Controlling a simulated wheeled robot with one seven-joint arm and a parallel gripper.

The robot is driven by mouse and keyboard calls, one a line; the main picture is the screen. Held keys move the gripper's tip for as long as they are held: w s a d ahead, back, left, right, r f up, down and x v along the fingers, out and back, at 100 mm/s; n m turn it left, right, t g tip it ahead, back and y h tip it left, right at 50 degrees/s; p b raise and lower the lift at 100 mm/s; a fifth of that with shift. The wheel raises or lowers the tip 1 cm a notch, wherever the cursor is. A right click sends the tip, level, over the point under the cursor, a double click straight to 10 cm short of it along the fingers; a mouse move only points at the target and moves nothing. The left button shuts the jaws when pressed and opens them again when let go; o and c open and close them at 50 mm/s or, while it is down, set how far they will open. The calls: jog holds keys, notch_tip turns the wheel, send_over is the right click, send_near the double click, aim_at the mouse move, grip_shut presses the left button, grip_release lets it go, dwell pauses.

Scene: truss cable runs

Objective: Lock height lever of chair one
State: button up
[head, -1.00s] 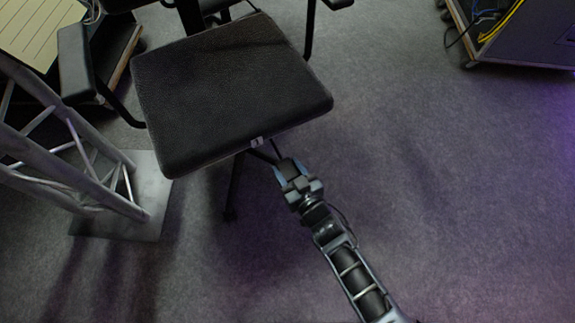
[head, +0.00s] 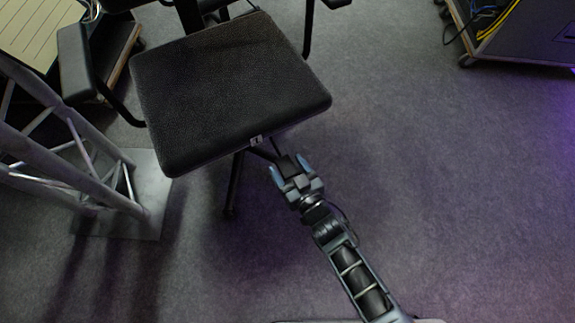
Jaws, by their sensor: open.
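Chair one is a black office chair (head: 225,95) at upper left of centre, with a small tag marked 1 (head: 256,141) on its front seat edge. Thin dark levers stick out from under the seat near that tag. One dark lever (head: 266,155) runs towards my gripper (head: 288,169). My gripper is open, just in front of the seat's lower right edge, with its two pale blue fingertips apart. The lever's dark end appears to lie at or between the fingers; contact cannot be told. The lever's root is hidden under the seat.
A metal truss leg (head: 95,185) on a square base plate (head: 150,215) stands left of the chair. A wheeled case (head: 515,40) with cables is at upper right. The grey carpet on the right is clear.

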jog(key=p+v, duration=0.2)
jog(key=v, duration=0.5)
jog(key=shift+s+d, duration=0.1)
jog(key=shift+s, duration=0.05)
dwell(0.3)
jog(key=s+d+r+m+t+h, duration=0.1)
jog(key=s+d+r+m+h, duration=0.15)
jog(key=s+d+r, duration=0.75)
jog(key=s+d+r+m+h, duration=0.1)
jog(key=s+d+r+h, duration=0.2)
jog(key=s+d+r, duration=0.7)
jog(key=s+a+r+m+h+p, duration=0.1)
jog(key=s+r+p, duration=0.3)
jog(key=r+p, duration=0.4)
jog(key=s+a+r+m+p, duration=0.1)
jog(key=s+r+p, duration=0.3)
jog(key=r, duration=1.7)
jog(key=p, duration=0.5)
jog(key=shift+s+h, duration=0.15)
jog(key=shift+h, duration=0.2)
